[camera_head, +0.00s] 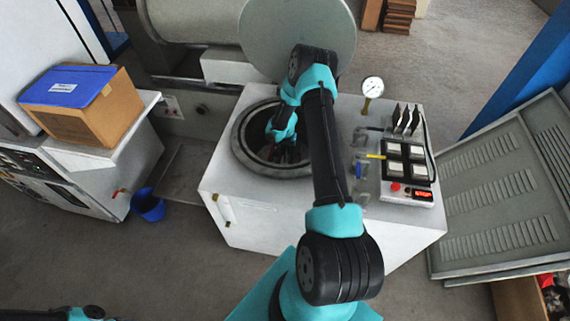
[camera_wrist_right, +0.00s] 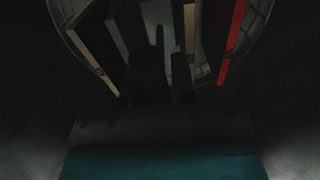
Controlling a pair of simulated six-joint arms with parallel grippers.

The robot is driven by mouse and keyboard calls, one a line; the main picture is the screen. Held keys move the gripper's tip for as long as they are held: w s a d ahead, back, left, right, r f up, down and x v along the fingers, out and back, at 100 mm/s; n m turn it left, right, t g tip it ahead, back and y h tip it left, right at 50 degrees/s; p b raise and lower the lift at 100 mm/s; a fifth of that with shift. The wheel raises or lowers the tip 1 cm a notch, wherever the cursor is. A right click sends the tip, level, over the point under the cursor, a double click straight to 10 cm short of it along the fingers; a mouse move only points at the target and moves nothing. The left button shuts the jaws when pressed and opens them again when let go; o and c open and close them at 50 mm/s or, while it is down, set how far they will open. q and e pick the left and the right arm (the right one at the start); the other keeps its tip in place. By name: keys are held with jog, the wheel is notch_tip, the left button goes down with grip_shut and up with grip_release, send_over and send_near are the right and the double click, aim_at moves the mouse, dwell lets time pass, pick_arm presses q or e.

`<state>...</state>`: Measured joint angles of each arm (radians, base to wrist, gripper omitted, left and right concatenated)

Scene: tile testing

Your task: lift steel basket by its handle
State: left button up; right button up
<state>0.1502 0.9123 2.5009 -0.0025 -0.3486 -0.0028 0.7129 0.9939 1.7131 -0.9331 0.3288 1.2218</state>
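My right arm reaches down into the round opening of the white tank (camera_head: 225,212) in the head view. Its gripper (camera_head: 285,152) is deep in the dark opening, and its fingertips are hard to make out. The right wrist view is very dark. It shows several upright tiles, one with a red edge (camera_wrist_right: 232,40) and others with tan edges (camera_wrist_right: 92,65). A thin grey curved rim, seemingly the steel basket (camera_wrist_right: 68,28), surrounds them. Dark upright shapes stand in the middle; I cannot tell handle from fingers, or whether they touch.
The tank's round lid (camera_head: 300,25) stands raised behind the opening. A pressure gauge (camera_head: 372,88) and control box (camera_head: 408,165) sit on the tank's right side. A cardboard box (camera_head: 95,112) with a blue top rests at left; a blue bucket (camera_head: 148,206) is on the floor.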

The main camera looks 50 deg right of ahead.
dwell(0.3)
grip_shut()
jog(key=shift+r, duration=0.1)
dwell(1.2)
